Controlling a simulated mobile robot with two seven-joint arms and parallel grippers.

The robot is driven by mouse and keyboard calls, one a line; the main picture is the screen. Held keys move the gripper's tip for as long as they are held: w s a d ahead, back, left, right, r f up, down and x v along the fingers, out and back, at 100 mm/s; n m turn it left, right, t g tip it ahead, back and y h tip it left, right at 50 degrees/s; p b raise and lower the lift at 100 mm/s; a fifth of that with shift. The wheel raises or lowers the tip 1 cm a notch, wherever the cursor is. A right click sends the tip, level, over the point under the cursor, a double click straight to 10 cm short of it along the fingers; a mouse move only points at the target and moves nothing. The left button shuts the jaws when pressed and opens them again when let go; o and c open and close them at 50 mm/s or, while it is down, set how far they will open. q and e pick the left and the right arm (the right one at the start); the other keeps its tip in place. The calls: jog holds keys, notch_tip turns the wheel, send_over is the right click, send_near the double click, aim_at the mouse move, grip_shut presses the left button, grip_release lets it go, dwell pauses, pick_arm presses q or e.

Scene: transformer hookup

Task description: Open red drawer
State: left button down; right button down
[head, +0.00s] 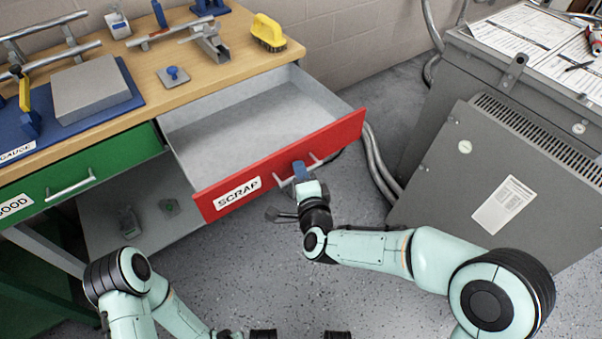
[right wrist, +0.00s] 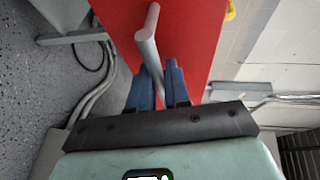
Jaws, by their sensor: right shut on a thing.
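The red drawer (head: 285,160), labelled SCRAP, is pulled well out of the wooden-topped bench, and its grey inside looks empty. Its bar handle (head: 316,159) is on the red front. My right gripper (head: 300,172) is at the handle, with its blue fingers shut on the bar. In the right wrist view, the handle (right wrist: 148,38) runs between the two blue fingers (right wrist: 160,88) in front of the red drawer front (right wrist: 185,30).
A closed green drawer (head: 100,170) labelled GOOD is to the left. The benchtop (head: 150,75) holds a yellow brush (head: 268,32), metal parts and a blue fixture. A grey cabinet (head: 480,160) and cables (head: 378,165) stand right of the drawer. Speckled floor lies below.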

jog(key=c, duration=1.2)
grip_release()
jog(key=shift+o, duration=0.2)
